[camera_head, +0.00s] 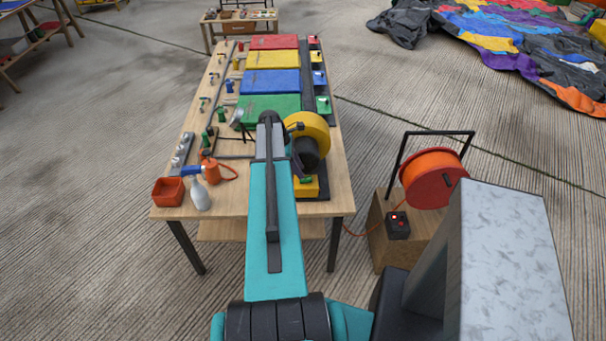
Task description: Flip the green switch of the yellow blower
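The yellow blower (318,127) stands at the near right of the workbench. It has a round yellow housing with a dark opening. Below it, at the bench's near edge, is a yellow box (311,188) with a small green switch (306,180) on top. My teal arm reaches forward from the bottom of the view. Its grey end, my gripper (268,120), is just left of the blower housing, farther over the bench than the switch and apart from it. The fingers are too small and too covered by the arm to tell whether they are open.
The bench (178,211) carries red, yellow, blue and green panels, an orange tray (168,191), a white bottle (200,195) and an orange-blue tool (209,170). An orange cable reel (433,180) stands on a wooden box at right. Floor left of the bench is clear.

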